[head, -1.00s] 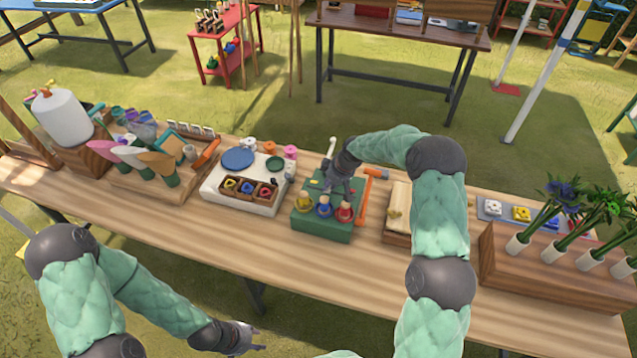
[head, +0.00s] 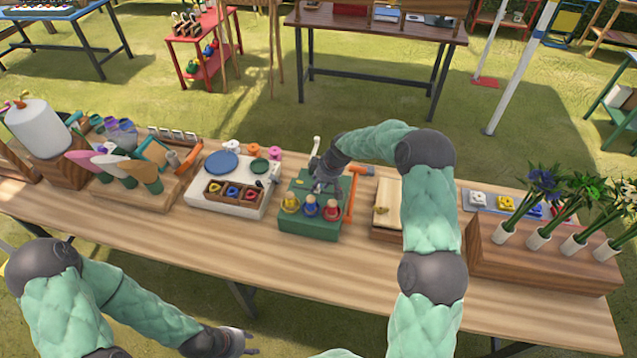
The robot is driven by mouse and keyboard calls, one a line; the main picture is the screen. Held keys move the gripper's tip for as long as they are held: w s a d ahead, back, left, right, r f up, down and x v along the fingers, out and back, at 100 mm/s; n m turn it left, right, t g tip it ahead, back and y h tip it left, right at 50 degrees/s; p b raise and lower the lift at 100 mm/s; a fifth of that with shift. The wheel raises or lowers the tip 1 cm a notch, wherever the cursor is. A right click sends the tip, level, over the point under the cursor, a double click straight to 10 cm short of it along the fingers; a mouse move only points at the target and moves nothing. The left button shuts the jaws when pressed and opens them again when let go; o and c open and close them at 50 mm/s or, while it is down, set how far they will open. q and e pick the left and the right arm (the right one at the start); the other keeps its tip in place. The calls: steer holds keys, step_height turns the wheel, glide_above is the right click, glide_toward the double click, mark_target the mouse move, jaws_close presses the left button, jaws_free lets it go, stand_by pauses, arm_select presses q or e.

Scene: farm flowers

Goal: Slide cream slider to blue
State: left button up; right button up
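A green box (head: 310,228) stands at the middle of the table, with a yellow knob (head: 290,204), a blue knob (head: 310,207) and a red knob (head: 331,210) along its front. My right gripper (head: 322,188) points down at the box's top behind the knobs. Its fingers are small and dark, so I cannot tell whether they are open or hold anything. A cream upright piece (head: 316,144) shows behind the gripper; I cannot tell whether it is the slider. My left gripper (head: 250,343) is open and empty, low in front of the table.
A white board (head: 225,206) with a blue disc stands left of the box. An orange-handled hammer (head: 352,190) lies close at its right, then a light wooden box (head: 386,205). A wooden planter (head: 540,255) with flowers is at the right. The table's front strip is clear.

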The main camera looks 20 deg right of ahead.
steer(key=v, duration=1.1)
steer(key=shift+s+d+r, duration=0.1)
